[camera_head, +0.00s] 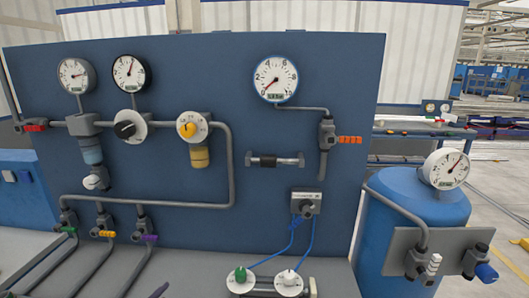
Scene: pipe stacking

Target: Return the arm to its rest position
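Neither of my grippers shows in the head view, and no part of my arms can be made out with certainty. A small dark piece (159,290) cuts into the bottom edge left of centre; I cannot tell what it belongs to. The blue panel (290,215) stands upright in front of me with grey pipes (233,165), gauges and valves fixed to it. A short dark cylinder with light end caps (275,160) is mounted level at the panel's middle right.
A large gauge (275,79) sits at the panel's upper right, above an orange-handled valve (327,139). A blue tank (403,205) with a gauge (444,169) stands at right. Two knobs (240,280) (288,283) sit low in front. Open floor (500,215) lies at far right.

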